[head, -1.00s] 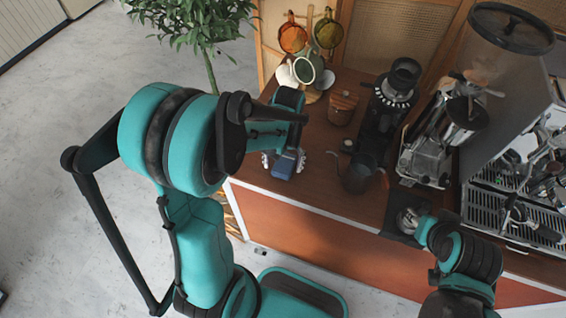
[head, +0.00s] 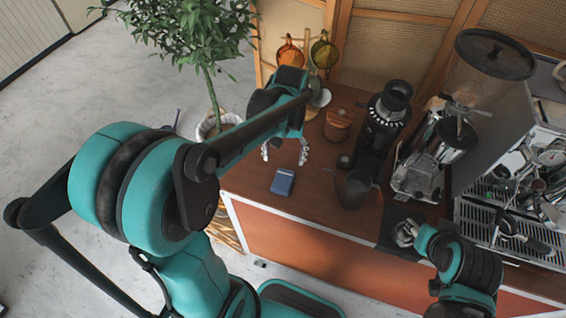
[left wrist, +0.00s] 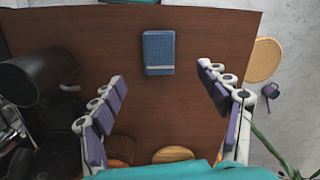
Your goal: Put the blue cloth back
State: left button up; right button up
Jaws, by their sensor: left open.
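The blue cloth (head: 283,181) lies folded and flat on the brown counter (head: 250,175), near its left front corner. It also shows in the left wrist view (left wrist: 159,52), beyond my fingertips. My left gripper (head: 285,157) is open and empty above the counter, apart from the cloth and behind it in the head view. Its spread fingers show in the left wrist view (left wrist: 163,85) with bare counter between them. My right gripper (head: 405,232) is low at the counter's front edge, by a round metal item; its fingers are too small to read.
A dark kettle (head: 354,188) stands right of the cloth, with a black grinder (head: 382,125) behind it. A wooden-lidded jar (head: 338,124) and a cup stand with hanging cups (head: 324,52) are at the back. The espresso machine (head: 520,205) fills the right.

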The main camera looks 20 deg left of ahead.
pick_arm(q)
jog(key=s+d+r+m+t, duration=0.3)
jog(key=s+r+t, duration=0.1)
jog(key=s+t, duration=0.4)
jog(key=shift+s+r, duration=0.3)
jog(key=shift+s, duration=0.35)
jog(key=shift+w+d+f, duration=0.1)
notch_tip(320, 180, down, 6)
jog(key=b, duration=0.6)
